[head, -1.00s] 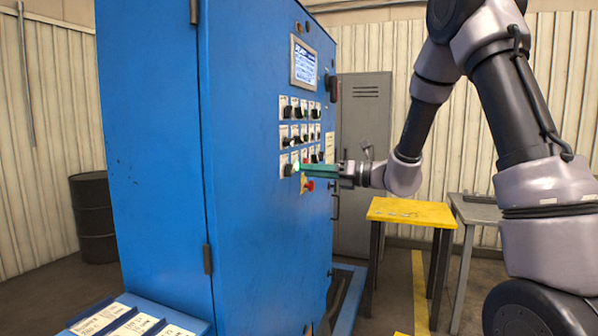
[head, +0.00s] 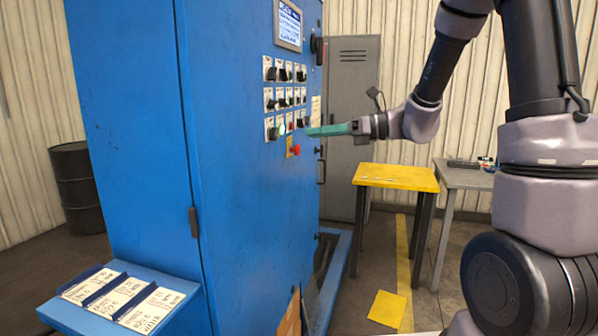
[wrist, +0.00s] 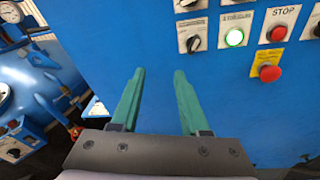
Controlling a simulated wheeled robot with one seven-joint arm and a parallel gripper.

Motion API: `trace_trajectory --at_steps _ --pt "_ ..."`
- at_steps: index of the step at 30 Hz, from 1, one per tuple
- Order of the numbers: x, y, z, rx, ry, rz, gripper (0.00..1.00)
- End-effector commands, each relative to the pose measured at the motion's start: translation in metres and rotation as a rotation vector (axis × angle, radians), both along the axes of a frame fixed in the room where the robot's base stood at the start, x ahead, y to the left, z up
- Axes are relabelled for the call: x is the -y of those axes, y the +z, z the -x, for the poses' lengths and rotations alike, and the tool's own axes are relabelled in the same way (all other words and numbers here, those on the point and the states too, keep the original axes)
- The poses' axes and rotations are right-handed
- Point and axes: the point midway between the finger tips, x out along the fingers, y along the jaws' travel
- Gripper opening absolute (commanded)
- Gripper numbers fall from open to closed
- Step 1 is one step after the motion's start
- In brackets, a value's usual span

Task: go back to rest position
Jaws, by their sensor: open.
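My gripper (head: 330,130) has long green fingers and stands in front of the blue control cabinet (head: 130,130). In the wrist view the gripper (wrist: 158,95) is open, with nothing between its fingers. The cabinet face carries rows of black switches (head: 284,98) and a display (head: 288,24). A lit green button (wrist: 235,37) and a red stop button (wrist: 270,73) on a yellow plate are up and right of the fingers in the wrist view. The red button also shows in the head view (head: 296,149). The fingertips appear apart from the panel.
A yellow table (head: 397,176) and a grey table (head: 462,177) stand at the right. A grey locker (head: 346,100) is behind. A blue shelf with cards (head: 60,316) juts from the cabinet. A black barrel (head: 78,185) is at left. Blue machinery (wrist: 35,85) shows in the wrist view.

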Motion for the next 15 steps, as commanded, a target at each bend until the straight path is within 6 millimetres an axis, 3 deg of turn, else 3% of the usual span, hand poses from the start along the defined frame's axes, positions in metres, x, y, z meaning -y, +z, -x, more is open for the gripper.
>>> trace_trajectory --at_steps 1,6,9,15 --pt "0.001 0.009 0.022 0.093 0.055 0.079 0.45" --pt "0.019 0.013 0.09 0.432 0.262 0.406 0.45" --pt "0.04 0.01 0.12 0.637 0.377 0.606 0.45" --pt "0.097 0.01 0.16 1.039 0.601 1.03 0.45"
